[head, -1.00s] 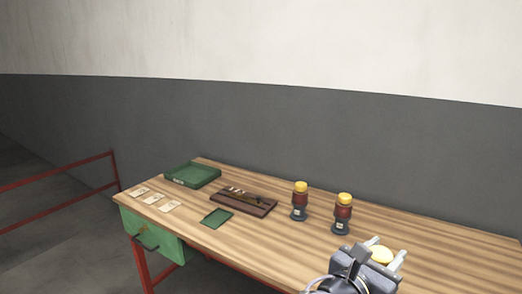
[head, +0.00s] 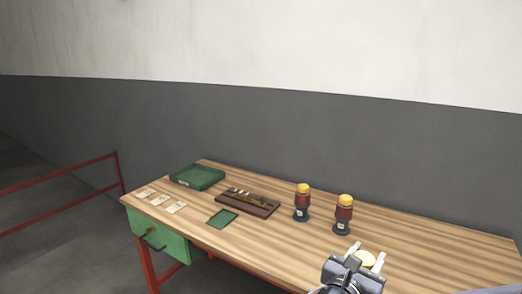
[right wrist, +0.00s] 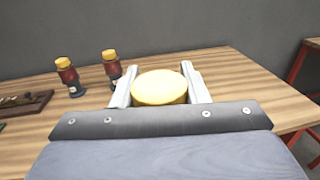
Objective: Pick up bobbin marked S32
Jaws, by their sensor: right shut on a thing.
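My right gripper (head: 367,255) is at the lower right of the head view. It is shut on a bobbin with a round yellow top (right wrist: 160,88), which shows between the two fingers in the right wrist view. The rest of this bobbin and any marking on it are hidden. Two other bobbins, the left one (head: 302,202) and the right one (head: 344,214), stand upright on the table, with yellow tops, dark red windings and dark bases. Each has a small pale label, too small to read. My left gripper is not in view.
The wooden table (head: 430,240) is clear around the standing bobbins. To the left are a dark brown tray with small items (head: 247,203), a green mat (head: 222,219), a green tray (head: 197,177) and several paper cards (head: 160,200). A red railing (head: 60,181) stands beyond the left end.

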